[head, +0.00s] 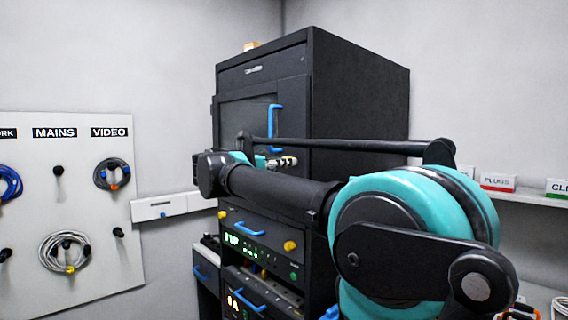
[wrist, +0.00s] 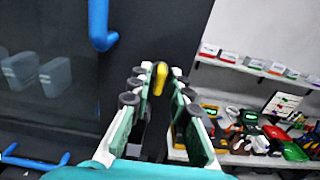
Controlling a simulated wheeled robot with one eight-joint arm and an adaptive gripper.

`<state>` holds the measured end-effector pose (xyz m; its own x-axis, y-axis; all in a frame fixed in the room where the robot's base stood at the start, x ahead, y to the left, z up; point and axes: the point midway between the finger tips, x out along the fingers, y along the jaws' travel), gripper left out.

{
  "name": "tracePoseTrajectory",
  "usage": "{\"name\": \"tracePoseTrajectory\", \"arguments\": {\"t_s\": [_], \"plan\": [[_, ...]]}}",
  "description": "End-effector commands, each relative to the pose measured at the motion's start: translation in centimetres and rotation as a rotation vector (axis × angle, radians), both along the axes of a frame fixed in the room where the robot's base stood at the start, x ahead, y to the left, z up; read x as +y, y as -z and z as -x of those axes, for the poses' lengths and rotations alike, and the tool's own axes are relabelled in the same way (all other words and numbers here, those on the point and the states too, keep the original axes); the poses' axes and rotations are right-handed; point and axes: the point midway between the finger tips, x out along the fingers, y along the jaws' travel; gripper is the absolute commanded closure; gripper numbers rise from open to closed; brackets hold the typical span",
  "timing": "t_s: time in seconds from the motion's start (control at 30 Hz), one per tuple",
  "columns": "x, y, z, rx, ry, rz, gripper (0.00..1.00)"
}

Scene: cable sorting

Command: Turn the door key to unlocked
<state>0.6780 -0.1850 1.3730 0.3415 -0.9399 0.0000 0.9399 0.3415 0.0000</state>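The yellow door key (wrist: 160,78) shows in the wrist view on the dark front of the cabinet, beside the glass door (wrist: 60,75). It appears upright. My gripper (wrist: 162,72) has one finger on each side of the key, with narrow gaps seeming to show between key and pads, so it looks open around the key. Contact is hard to judge. In the head view my gripper (head: 280,162) is at the front of the black cabinet (head: 360,90), below the blue door handle (head: 272,120). My arm hides the key there.
A shelf (wrist: 240,68) with small labelled boxes and a lower shelf of coloured parts stand to the right in the wrist view. A white board (head: 65,200) with hanging cables is at left. Blue-handled drawers and lit units (head: 260,250) sit below my arm.

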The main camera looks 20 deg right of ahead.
Motion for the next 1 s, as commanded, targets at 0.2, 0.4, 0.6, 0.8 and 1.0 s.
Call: {"name": "tracePoseTrajectory", "arguments": {"t_s": [0.2,0.4,0.6,0.8,1.0], "plan": [[0.02,0.00,0.01,0.000,0.000,0.000,1.00],[0.02,0.00,0.01,-0.004,0.000,-0.001,1.00],[0.01,0.00,0.03,-0.047,0.000,-0.017,1.00],[0.00,0.01,0.06,-0.158,0.000,-0.057,1.00],[-0.02,0.02,0.12,-0.324,0.000,-0.118,1.00]]}}
